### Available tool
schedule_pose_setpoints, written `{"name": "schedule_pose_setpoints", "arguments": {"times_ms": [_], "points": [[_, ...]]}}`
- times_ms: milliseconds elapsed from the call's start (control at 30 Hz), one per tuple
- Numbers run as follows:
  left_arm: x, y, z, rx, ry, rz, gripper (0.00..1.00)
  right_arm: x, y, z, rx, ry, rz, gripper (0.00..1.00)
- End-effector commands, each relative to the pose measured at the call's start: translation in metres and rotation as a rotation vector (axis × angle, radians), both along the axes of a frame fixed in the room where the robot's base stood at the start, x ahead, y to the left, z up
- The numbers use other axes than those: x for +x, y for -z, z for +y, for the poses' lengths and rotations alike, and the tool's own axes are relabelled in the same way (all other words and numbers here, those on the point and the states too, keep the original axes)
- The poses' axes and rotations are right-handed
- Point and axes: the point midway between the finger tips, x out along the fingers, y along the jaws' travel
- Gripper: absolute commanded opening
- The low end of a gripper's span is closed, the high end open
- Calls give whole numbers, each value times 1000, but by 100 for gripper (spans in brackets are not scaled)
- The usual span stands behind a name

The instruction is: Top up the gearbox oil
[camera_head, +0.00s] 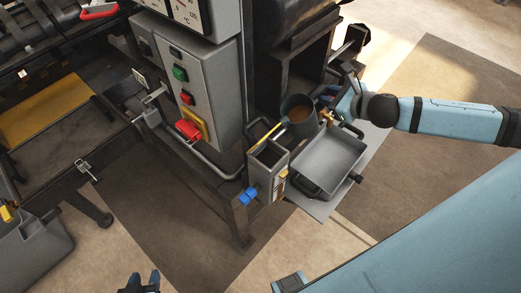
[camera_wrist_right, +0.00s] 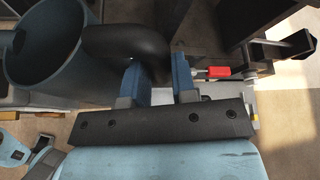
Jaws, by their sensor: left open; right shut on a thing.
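A dark grey jug (camera_head: 299,115) with brown oil inside stands out just above the back left corner of a grey tray. My right gripper (camera_head: 343,104) is shut on the jug's handle, at its right side. In the right wrist view the jug (camera_wrist_right: 45,55) is at the upper left, and its black handle (camera_wrist_right: 125,42) runs to my right gripper (camera_wrist_right: 160,75). A narrow grey open-topped box (camera_head: 268,165), which may be the gearbox, is left of the tray, with a blue knob (camera_head: 248,196). My left gripper (camera_head: 140,284) is open and empty at the bottom edge.
The grey tray (camera_head: 330,163) sits on a light plate right of the box. A thin yellow rod (camera_head: 263,136) is beside the jug. The control box (camera_head: 190,85) with coloured buttons and a bent rail stand to the left. Open floor lies below the frame.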

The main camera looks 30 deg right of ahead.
Motion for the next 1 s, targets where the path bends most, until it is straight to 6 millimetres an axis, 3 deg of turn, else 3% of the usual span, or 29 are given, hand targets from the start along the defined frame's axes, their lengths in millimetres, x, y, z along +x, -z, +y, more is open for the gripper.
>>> {"name": "schedule_pose_setpoints", "arguments": {"times_ms": [200,600,833,1000], "points": [[1,20,0,0,0,-4,43,1,34,-6,47,-1,9,0],[1,41,0,-1,0,-7,43,6,74,-28,316,2,63,0],[2,41,0,-6,-3,-1,43,7,79,-32,381,1,75,0],[3,27,0,-7,-4,-3,43,7,65,-33,387,0,76,0]]}}
